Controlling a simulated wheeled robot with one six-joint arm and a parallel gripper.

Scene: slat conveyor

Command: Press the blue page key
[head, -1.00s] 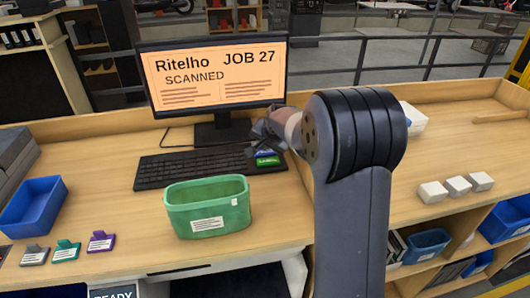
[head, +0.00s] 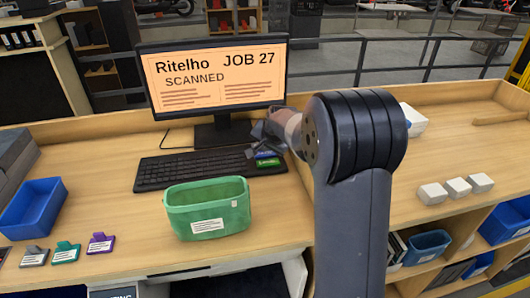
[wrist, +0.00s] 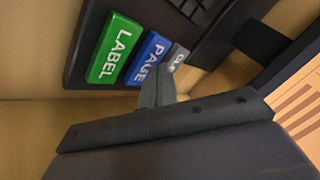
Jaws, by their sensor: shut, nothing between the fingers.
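The blue PAGE key (wrist: 146,60) lies between the green LABEL key (wrist: 115,48) and a grey key (wrist: 179,58) in the wrist view. In the head view the blue key (head: 266,154) shows at the right end of the keyboard (head: 190,167), just behind the green key (head: 268,162). My gripper (wrist: 164,76) is shut and empty. Its tips are at the edge of the blue key beside the grey key and partly cover both. I cannot tell whether they touch. In the head view my gripper (head: 262,136) is just behind the keys.
The monitor (head: 215,75) reads "Ritelho JOB 27 SCANNED". A green bin (head: 207,208) stands in front of the keyboard. A blue tray (head: 33,207) and several small tagged pieces are at the left. White boxes (head: 457,188) are on the right-hand surface.

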